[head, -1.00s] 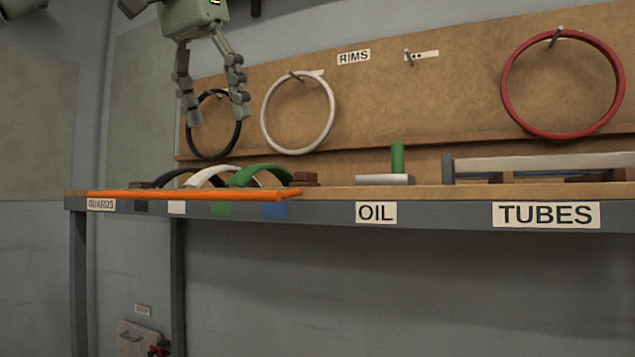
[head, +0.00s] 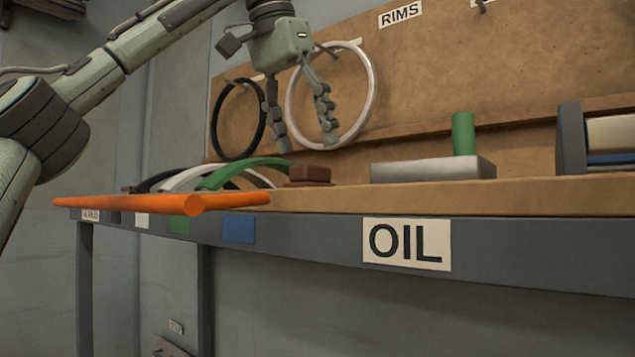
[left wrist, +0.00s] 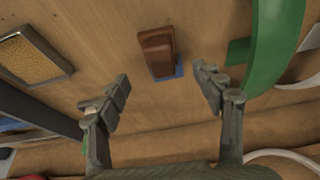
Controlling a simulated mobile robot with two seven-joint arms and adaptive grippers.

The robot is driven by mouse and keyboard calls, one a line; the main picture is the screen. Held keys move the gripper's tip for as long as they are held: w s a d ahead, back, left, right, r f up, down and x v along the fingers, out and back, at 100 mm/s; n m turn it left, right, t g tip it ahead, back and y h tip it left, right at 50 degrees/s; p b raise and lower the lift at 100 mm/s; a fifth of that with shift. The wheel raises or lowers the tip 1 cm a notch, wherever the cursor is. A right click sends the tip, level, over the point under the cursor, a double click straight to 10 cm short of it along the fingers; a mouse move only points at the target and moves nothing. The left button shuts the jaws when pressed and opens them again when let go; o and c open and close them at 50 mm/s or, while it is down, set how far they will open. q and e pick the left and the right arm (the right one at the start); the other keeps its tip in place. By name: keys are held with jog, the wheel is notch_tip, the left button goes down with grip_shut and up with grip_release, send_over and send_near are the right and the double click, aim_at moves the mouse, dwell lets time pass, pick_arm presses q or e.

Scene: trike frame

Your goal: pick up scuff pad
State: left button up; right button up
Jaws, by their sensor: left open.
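A reddish-brown stepped block (head: 310,173), which looks like the scuff pad, lies on the wooden shelf right of the curved guards. It also shows in the left wrist view (left wrist: 157,52), just beyond and between my fingers, with a blue patch beside it. My left gripper (head: 305,145) is open and empty, pointing down above the block in the head view. In the left wrist view my left gripper (left wrist: 160,78) has its two fingers spread apart, with bare wood between them. I see no contact with the block. My right gripper is not in view.
Green (head: 240,168) and white (head: 183,178) curved guards stand left of the block. An orange bar (head: 160,203) runs along the shelf front. A grey tray (head: 432,170) with a green cylinder (head: 463,133) is to the right. Rims hang behind.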

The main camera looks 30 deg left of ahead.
aim_at(310, 169)
pick_arm(q)
jog(key=x, duration=0.5)
jog(key=shift+a+f, duration=0.2)
jog(key=shift+f, duration=0.1)
jog(key=c, duration=1.3)
